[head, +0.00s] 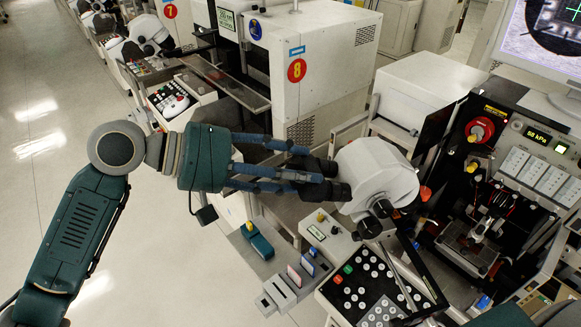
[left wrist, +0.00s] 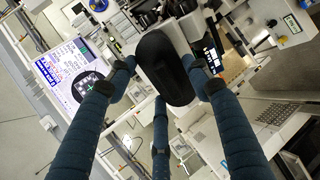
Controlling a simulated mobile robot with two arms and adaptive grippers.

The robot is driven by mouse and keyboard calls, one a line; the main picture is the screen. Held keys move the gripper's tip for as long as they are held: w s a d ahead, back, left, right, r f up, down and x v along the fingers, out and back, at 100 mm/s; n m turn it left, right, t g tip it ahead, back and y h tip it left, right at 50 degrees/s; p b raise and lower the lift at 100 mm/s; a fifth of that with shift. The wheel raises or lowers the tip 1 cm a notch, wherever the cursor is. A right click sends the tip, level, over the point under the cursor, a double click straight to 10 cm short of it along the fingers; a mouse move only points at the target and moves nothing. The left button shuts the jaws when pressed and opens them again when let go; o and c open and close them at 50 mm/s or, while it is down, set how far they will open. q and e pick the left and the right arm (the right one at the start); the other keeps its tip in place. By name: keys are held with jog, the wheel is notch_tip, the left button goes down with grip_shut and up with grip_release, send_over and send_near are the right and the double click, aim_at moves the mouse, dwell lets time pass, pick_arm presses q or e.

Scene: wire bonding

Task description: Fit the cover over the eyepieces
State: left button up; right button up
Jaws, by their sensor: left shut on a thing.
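A black rounded cover (left wrist: 165,68) sits between the fingers of my left gripper (left wrist: 170,80) in the left wrist view. In the head view my left gripper (head: 328,181) reaches in from the left and is shut on the cover, at the left side of the white microscope head (head: 377,172). The cover is hard to separate from the dark fingertips there. The two black eyepieces (head: 376,217) point toward the front of the microscope, to the right of and below the fingertips. My right gripper is not visible.
A button panel (head: 372,287) lies below the eyepieces. The bonding machine (head: 480,225) with its red knob stands at right. A white cabinet marked 8 (head: 325,70) stands behind my left gripper. Open floor (head: 50,150) lies at left.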

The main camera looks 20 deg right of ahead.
pick_arm(q)
jog(key=shift+x, duration=0.85)
jog(key=o, duration=1.1)
jog(key=v, duration=1.2)
